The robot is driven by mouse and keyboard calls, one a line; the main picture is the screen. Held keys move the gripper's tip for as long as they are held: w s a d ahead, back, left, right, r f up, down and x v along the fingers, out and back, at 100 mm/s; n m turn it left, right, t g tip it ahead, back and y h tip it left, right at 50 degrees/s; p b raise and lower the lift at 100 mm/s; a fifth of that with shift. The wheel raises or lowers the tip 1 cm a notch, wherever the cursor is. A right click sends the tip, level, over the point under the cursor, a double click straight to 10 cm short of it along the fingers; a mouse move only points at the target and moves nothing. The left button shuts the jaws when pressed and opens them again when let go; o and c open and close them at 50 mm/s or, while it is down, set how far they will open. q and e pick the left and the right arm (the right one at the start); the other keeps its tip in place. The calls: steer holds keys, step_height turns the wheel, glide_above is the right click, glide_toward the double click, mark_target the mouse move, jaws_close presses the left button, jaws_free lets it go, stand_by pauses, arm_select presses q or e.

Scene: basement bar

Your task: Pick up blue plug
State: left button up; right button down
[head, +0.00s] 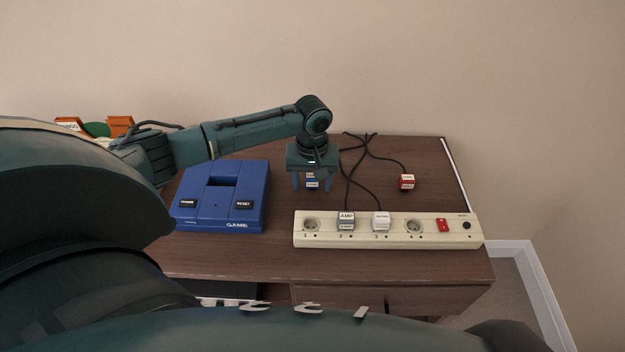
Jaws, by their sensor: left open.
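The blue plug (312,184), small with a white label, sits on the brown cabinet top (270,255) between the game console and the power strip. Only its front shows; the rest is hidden under my left gripper. My left gripper (312,186) reaches in from the left and points down over the plug. Its two fingers are apart, one on each side of the plug. I cannot tell whether they touch it. My right gripper is out of view.
A blue game console (222,213) stands left of the plug. A red plug (407,182) lies behind right, among black cords.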

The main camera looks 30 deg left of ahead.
arm_select(q)
steer(key=shift+f, duration=0.2)
steer(key=c, duration=1.1)
steer(key=shift+o, duration=0.2)
steer(key=shift+r, duration=0.1)
